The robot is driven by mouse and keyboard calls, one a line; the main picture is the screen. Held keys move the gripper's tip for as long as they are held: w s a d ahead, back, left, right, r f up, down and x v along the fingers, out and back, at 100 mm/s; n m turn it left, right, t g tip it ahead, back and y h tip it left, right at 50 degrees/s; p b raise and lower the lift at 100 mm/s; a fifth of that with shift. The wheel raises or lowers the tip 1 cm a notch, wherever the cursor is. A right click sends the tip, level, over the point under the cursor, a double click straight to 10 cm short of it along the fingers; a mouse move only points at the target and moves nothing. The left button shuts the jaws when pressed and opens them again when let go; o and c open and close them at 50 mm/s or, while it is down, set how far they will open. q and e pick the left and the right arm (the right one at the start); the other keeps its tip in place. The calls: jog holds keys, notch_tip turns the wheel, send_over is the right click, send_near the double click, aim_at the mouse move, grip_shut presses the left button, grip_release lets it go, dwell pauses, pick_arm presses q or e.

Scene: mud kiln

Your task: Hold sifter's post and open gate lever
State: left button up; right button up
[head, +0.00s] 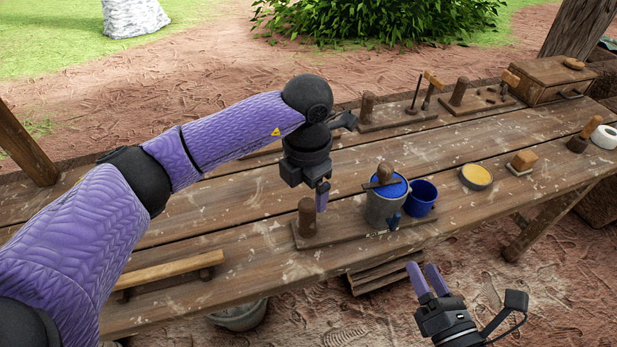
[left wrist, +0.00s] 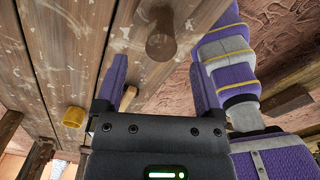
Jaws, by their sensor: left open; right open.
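The sifter stands on a wooden base board (head: 345,228) near the front of the table. Its grey metal can (head: 380,212) has a blue top and a wooden knob. A small blue lever (head: 395,221), apparently the gate lever, is low on the can's front. The short wooden post (head: 307,216) rises from the board's left end. My left gripper (head: 322,196) is open, pointing down just above and beside the post, not visibly touching it. In the left wrist view a round wooden post (left wrist: 161,44) shows beyond the spread fingers. My right gripper (head: 428,278) is open and empty in front of the table.
A blue mug (head: 421,197) stands close to the can's right. A round dish of yellow material (head: 476,177) is further right. Tool racks and a wooden box (head: 551,80) line the back. A wooden bar (head: 170,270) lies at the front left.

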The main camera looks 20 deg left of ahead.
aim_at(308, 215)
pick_arm(q)
notch_tip(308, 215, down, 8)
jog(key=shift+r, duration=0.15)
grip_shut()
dwell(0.3)
dwell(0.5)
